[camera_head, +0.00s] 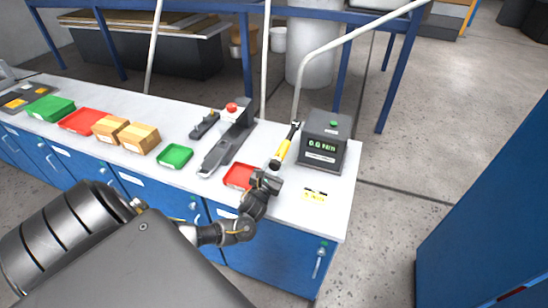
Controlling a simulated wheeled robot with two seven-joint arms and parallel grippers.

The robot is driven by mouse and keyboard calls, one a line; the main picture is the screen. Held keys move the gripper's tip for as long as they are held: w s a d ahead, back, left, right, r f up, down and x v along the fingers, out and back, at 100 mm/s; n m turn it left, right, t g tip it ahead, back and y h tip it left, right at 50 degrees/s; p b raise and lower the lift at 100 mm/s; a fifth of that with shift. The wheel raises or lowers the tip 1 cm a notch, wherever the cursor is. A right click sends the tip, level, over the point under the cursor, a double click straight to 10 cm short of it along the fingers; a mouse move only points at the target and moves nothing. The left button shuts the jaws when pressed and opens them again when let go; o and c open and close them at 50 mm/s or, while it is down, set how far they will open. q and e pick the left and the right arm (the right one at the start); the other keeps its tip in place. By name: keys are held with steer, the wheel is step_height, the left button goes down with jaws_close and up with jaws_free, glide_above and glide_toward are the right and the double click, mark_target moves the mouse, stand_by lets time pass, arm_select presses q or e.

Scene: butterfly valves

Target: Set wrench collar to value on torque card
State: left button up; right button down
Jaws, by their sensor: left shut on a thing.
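A torque wrench (283,150) with a yellow sleeve and dark ends slants up and away over the bench's right part. My left gripper (268,179) is shut on its near, dark end; the fingers hide part of the handle. The wrench's far head is close to the left side of a dark tester box (325,135) with a green display; I cannot tell whether they touch. The collar's scale is too small to read. A small white and yellow card (314,195), likely the torque card, lies right of my gripper; its value is unreadable. My right gripper is out of view.
A red tray (239,177) lies just left of my gripper. Further left are a grey device with a red knob (232,107), a green tray (175,156), cardboard boxes (140,138) and more bins. Bench (285,214) is clear around the card. A blue cabinet (490,200) stands right.

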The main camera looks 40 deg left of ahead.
arm_select(q)
steer(key=o, duration=1)
steer(key=shift+c, duration=0.2)
steer(key=shift+s+d+f, duration=0.15)
steer(key=shift+s, duration=0.35)
steer(key=b+v, duration=0.2)
steer(key=v, duration=0.7)
steer(key=shift+s, duration=0.4)
steer(key=shift+d, duration=0.15)
